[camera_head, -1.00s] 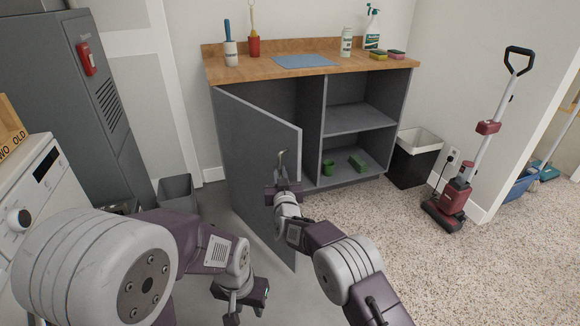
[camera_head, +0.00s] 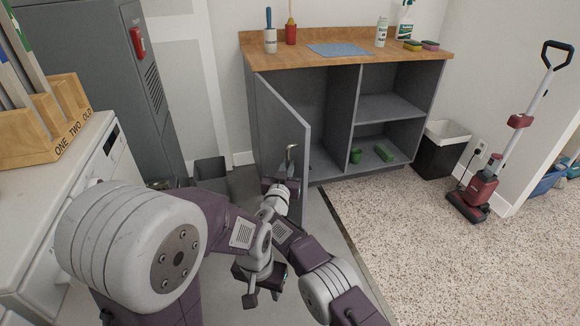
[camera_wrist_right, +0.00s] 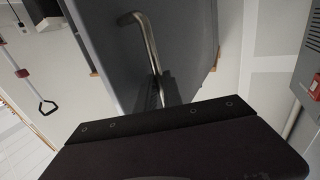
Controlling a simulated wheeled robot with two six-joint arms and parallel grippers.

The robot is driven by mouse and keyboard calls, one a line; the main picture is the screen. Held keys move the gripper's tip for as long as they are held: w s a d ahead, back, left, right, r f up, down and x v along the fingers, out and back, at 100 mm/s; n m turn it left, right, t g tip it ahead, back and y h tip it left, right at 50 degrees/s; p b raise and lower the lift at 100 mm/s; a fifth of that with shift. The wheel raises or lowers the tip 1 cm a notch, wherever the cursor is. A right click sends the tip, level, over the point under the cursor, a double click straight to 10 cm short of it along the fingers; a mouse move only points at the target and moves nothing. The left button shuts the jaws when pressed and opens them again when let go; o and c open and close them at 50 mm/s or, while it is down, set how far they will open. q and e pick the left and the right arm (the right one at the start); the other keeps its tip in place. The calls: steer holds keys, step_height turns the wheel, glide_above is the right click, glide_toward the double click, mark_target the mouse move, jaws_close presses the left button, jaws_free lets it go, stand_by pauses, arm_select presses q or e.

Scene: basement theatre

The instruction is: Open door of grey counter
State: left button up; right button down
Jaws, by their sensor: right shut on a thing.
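The grey counter (camera_head: 352,105) has a wooden top and stands against the back wall. Its grey door (camera_head: 279,122) is hinged at the left and stands well open, swung out toward me. The metal handle (camera_head: 290,158) is near the door's free edge. It also shows in the right wrist view (camera_wrist_right: 150,42), running down to my gripper. My right gripper (camera_head: 284,178) is shut on the handle; its fingertips are mostly hidden. My left gripper (camera_head: 264,295) hangs low in front of the door, fingers apart and empty.
A white appliance (camera_head: 75,195) is close at left. The carpet (camera_head: 430,240) at right is clear.

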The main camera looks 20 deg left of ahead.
steer(key=shift+r, duration=0.3)
steer(key=c, duration=1.8)
jaws_free()
steer(key=shift+a, duration=0.1)
steer(key=shift+o, duration=0.2)
steer(key=shift+w+f, duration=0.1)
steer(key=shift+f, duration=0.05)
